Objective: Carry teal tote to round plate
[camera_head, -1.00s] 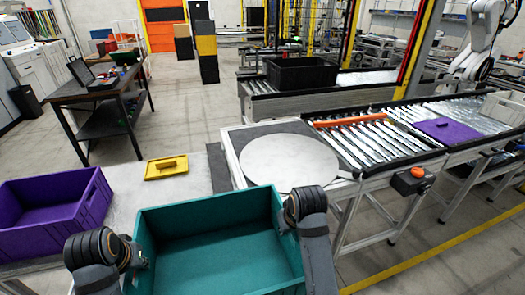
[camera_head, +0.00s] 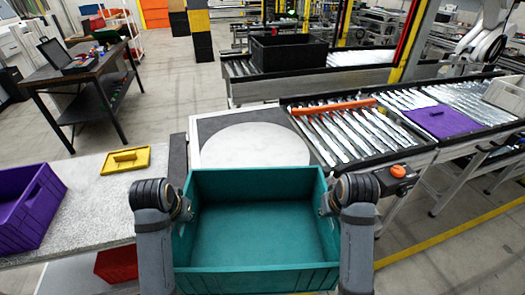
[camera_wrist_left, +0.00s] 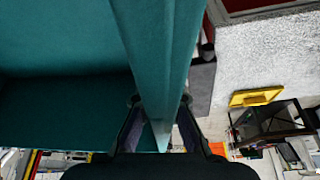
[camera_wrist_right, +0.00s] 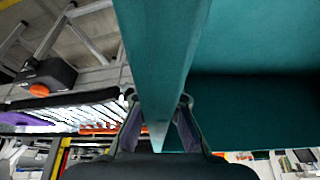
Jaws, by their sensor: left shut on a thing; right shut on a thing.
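The teal tote (camera_head: 258,225) is open-topped, looks empty and is held level between my two arms in the head view. My left gripper (camera_head: 183,210) is shut on its left wall; the left wrist view shows that wall between the fingers (camera_wrist_left: 160,125). My right gripper (camera_head: 328,205) is shut on its right wall, which also shows between the fingers in the right wrist view (camera_wrist_right: 158,125). The round plate (camera_head: 255,146) is pale grey and lies flat on a dark square top just beyond the tote. The tote's far wall hides the plate's near edge.
A roller conveyor (camera_head: 350,130) with an orange bar (camera_head: 333,107) and a purple lid (camera_head: 440,121) runs right of the plate. A black crate (camera_head: 290,52) stands farther back.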

